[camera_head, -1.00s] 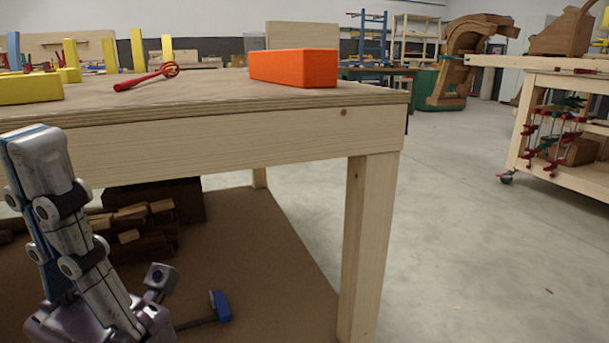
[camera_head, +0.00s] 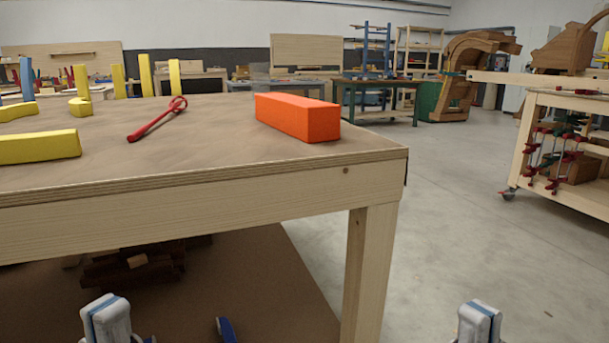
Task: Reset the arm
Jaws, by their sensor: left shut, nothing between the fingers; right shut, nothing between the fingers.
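My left gripper (camera_head: 107,320) shows at the bottom left, its grey fingers with a blue strip pointing up and pressed together, with nothing between them. It is in front of and below the table's (camera_head: 210,218) front edge. My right gripper (camera_head: 479,322) shows at the bottom right, shut and empty, over the floor to the right of the table leg. Only the upper ends of both grippers are in view; the rest is cut off by the frame's lower edge.
On the table lie an orange block (camera_head: 298,117), a red tool (camera_head: 157,119) and several yellow pieces (camera_head: 38,147). Dark wood pieces (camera_head: 130,264) lie underneath. A wheeled cart (camera_head: 565,140) stands at the right. Concrete floor (camera_head: 455,215) between is clear.

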